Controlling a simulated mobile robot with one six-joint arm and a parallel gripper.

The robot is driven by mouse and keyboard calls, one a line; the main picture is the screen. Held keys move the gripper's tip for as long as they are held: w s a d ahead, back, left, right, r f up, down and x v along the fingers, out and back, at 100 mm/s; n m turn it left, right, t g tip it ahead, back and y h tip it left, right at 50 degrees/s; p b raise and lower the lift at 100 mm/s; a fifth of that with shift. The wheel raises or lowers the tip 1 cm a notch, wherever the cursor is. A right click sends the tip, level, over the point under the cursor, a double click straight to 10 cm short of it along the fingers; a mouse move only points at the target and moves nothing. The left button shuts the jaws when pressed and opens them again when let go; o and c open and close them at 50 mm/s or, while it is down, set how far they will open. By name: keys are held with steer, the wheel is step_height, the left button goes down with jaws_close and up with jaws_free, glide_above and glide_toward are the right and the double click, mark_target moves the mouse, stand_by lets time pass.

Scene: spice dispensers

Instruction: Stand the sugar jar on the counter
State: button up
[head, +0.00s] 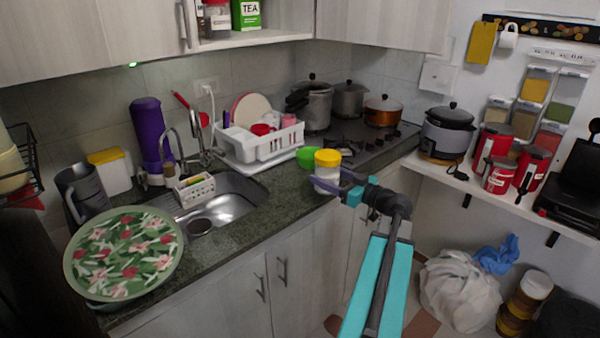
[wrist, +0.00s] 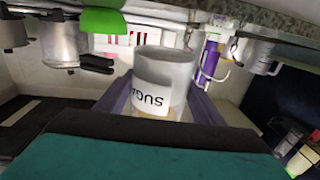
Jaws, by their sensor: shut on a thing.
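The sugar jar (head: 327,172) is a clear jar with a yellow lid, upright at the counter's front edge in the head view. In the wrist view the jar (wrist: 163,80) shows a white label with the letters "SUG". My gripper (head: 345,185) reaches it from the right, with purple fingers on both sides of the jar (wrist: 155,100), shut on it. The counter (head: 268,208) is dark green stone; it fills the top of the inverted wrist view. I cannot tell whether the jar's base touches it.
A green bowl (head: 307,158) is right beside the jar on the left. Behind are a white dish rack (head: 262,146) and a stove with several pots (head: 348,100). The sink (head: 225,203) is to the left. Some bare counter lies between sink and jar.

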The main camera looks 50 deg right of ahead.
steer(key=w+p, duration=0.1)
steer(key=w, duration=0.3)
steer(key=w+p, duration=0.1)
steer(key=w, duration=0.3)
steer(key=w+d+p, duration=0.1)
steer(key=w, duration=0.3)
steer(key=shift+w+f, duration=0.1)
steer(key=shift+f, duration=0.3)
steer(key=shift+w+f+p, duration=0.15)
steer(key=shift+w+p, duration=0.15)
steer(key=shift+w, duration=0.25)
steer(key=shift+f+p, duration=0.7)
steer(key=shift+f, duration=1.05)
steer(key=shift+f, duration=0.15)
steer(key=o, duration=1.6)
